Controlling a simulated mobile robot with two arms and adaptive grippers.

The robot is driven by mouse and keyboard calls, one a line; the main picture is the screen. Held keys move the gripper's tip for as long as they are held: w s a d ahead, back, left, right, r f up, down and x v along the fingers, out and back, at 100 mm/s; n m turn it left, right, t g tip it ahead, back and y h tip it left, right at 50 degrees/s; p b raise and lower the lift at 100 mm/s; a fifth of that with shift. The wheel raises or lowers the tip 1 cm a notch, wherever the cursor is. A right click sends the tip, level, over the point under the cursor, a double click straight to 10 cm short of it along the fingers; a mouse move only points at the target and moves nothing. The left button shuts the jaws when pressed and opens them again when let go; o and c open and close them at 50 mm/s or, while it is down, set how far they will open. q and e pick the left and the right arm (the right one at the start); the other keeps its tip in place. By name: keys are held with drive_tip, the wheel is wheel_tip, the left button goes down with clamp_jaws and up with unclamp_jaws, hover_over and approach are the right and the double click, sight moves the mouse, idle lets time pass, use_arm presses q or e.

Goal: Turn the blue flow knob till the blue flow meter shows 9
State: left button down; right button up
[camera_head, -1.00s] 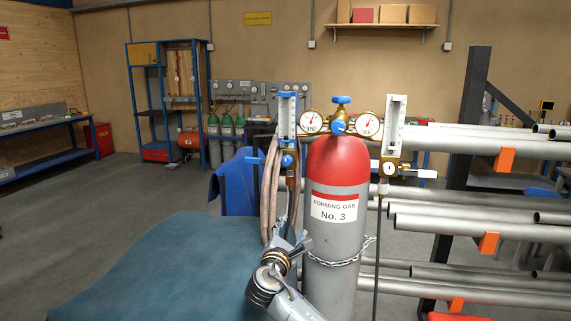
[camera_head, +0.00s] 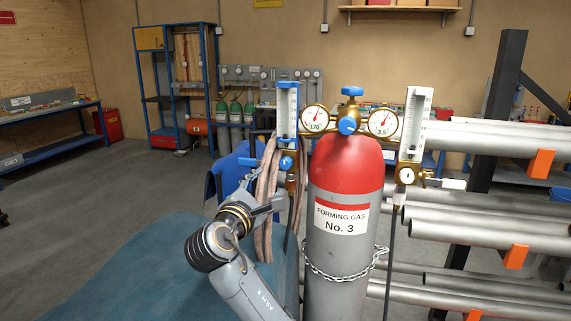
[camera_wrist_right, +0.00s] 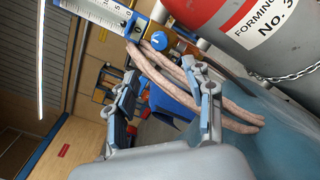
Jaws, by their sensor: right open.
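The blue flow meter (camera_head: 287,112), a clear scaled tube in a blue frame, stands upright left of the gauges; its reading is too small to tell. The blue flow knob (camera_head: 286,162) is below it. In the right wrist view the knob (camera_wrist_right: 159,42) appears as a blue disc beyond the fingertips, beside the meter's scale (camera_wrist_right: 95,12). My right gripper (camera_head: 266,191) is below and left of the knob, apart from it. In the wrist view its two fingers (camera_wrist_right: 165,85) are spread, with nothing held between them. My left gripper is not in view.
Pinkish hoses (camera_head: 267,190) hang close to the right gripper. The chained red-topped cylinder (camera_head: 340,225) stands to the right, with a white flow meter (camera_head: 413,125) beyond it. Steel pipes (camera_head: 480,228) fill the right side. A blue-green surface (camera_head: 150,265) lies below the arm.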

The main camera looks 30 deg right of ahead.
sight(284, 165)
drive_tip(key=p+x, duration=0.4)
drive_tip(key=x, duration=0.7)
drive_tip(key=shift+r, duration=0.15)
drive_tip(key=shift+w+d, duration=0.25)
drive_tip(key=shift+d, duration=0.15)
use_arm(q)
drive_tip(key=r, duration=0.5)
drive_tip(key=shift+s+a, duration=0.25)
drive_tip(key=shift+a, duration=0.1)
use_arm(e)
drive_tip(key=shift+w, duration=0.1)
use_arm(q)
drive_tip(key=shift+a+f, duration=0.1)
use_arm(e)
drive_tip(key=shift+d, duration=0.1)
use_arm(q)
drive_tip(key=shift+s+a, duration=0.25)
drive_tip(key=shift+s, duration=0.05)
use_arm(e)
clamp_jaws()
